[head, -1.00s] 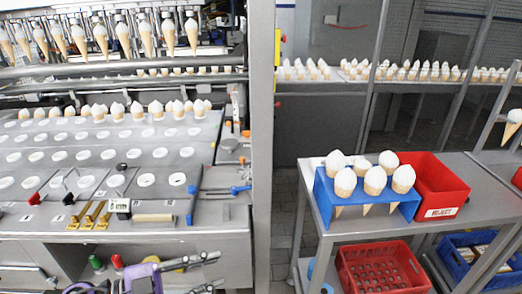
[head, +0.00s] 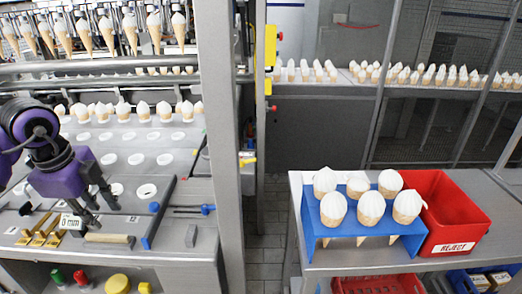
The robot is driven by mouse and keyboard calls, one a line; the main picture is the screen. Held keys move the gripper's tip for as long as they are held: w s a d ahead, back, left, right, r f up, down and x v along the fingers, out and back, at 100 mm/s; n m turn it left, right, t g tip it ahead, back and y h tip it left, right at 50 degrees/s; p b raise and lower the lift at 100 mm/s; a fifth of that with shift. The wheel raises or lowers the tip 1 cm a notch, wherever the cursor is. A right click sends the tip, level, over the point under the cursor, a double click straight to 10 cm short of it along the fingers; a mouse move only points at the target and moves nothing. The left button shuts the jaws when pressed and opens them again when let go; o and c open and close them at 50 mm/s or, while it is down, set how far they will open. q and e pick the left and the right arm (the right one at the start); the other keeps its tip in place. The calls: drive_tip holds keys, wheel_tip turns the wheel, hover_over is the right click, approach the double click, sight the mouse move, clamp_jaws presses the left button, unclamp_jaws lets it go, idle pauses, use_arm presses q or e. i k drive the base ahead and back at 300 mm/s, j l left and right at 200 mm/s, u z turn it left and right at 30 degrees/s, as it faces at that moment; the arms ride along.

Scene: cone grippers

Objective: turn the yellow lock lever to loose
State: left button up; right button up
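A small yellow lever (head: 247,161) sticks out beside the grey post at the right end of the machine; it is small, and I cannot read its setting. I cannot tell for certain that it is the lock lever. My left gripper (head: 101,212), purple with dark fingers, comes in from the left and hangs over the front of the perforated plate, near the "0 mm" tag (head: 69,221). Its fingers point down and stand apart, with nothing seen between them. It is well to the left of the yellow lever. My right gripper is out of view.
Brass brackets (head: 40,236), a wooden-handled tool (head: 108,239) and blue-handled tools (head: 157,212) lie on the front ledge. A grey post (head: 211,130) rises right of the plate. A blue cone stand (head: 308,225) and a red reject bin (head: 452,215) sit on the right table.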

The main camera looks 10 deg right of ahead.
sight(243, 162)
drive_tip(key=i+l, duration=0.2)
drive_tip(key=l, duration=0.15)
drive_tip(key=i+l, duration=0.15)
drive_tip(key=l, duration=0.25)
drive_tip(key=i+l, duration=0.2)
drive_tip(key=l, duration=0.15)
drive_tip(key=i+l, duration=0.15)
drive_tip(key=l, duration=0.2)
drive_tip(key=i+l, duration=0.2)
drive_tip(key=l, duration=0.2)
